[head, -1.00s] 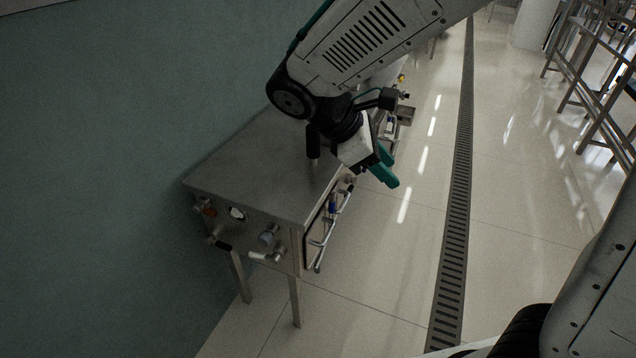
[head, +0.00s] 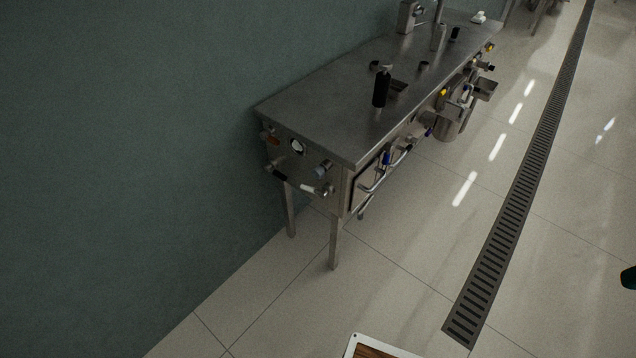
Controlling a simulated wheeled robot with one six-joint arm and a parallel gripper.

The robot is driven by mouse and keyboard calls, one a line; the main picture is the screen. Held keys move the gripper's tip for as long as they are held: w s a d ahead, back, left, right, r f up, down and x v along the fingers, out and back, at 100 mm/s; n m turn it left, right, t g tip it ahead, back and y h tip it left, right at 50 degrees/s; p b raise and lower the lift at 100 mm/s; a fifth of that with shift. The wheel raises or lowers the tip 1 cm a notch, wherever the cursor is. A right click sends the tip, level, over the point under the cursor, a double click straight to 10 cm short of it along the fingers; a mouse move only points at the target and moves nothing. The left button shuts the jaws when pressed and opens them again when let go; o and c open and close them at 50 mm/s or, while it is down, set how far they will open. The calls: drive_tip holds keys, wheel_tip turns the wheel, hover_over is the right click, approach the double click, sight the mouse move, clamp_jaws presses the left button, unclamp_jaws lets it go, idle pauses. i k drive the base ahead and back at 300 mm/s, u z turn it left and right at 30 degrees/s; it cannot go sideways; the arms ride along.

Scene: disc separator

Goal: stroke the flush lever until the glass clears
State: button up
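An upright black-handled lever (head: 381,88) stands on the steel bench top (head: 330,105), beside a dark slot; it looks like the flush lever, but I cannot be sure. A round white-faced fitting (head: 298,146) sits on the bench's near end panel. A blue-grey cylindrical fitting (head: 323,168) sits to its right. I cannot tell which part is the glass or whether it is clear. My gripper is not in view; only a small dark piece shows at the right edge, which I cannot identify. Nothing touches the black-handled lever.
Pipes and valves with blue, white and black handles line the bench's near end and right side. A steel pot (head: 449,122) hangs at the right side. A green wall (head: 130,150) runs behind. Tiled floor with a drain grate (head: 505,220) is open to the right.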

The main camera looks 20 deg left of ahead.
sight(268, 168)
drive_tip(key=z, duration=0.15)
drive_tip(key=i, duration=0.85)
drive_tip(key=u, duration=1.4)
drive_tip(key=i, duration=0.55)
drive_tip(key=u, duration=0.55)
